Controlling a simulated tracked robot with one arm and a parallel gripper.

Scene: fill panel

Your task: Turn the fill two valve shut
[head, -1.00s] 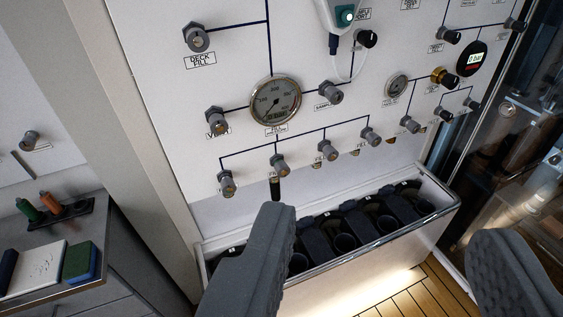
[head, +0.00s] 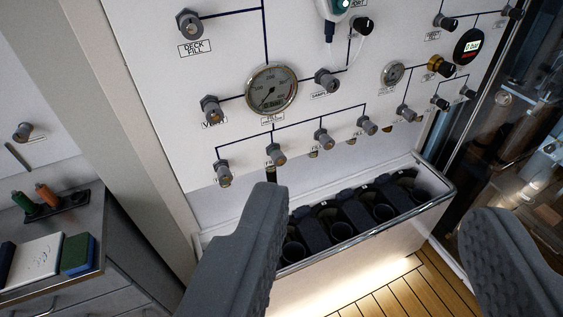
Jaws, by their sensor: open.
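The knobs sit at the ends of dark branching lines: the leftmost (head: 223,174), the second (head: 275,155), the third (head: 323,139) and the fourth (head: 367,126). The small labels under them are too small or covered to read, so I cannot tell for sure which is fill two. My gripper (head: 378,208) is open and empty, its two dark fingers wide apart. The left fingertip shows just below the second knob; no contact is visible.
A white-edged trough (head: 420,209) with dark holders stands below the panel. A round gauge (head: 271,90), a black digital gauge (head: 467,46) and a hanging white device (head: 333,8) are above. A grey cabinet (head: 100,272) is at left, clear glass at right.

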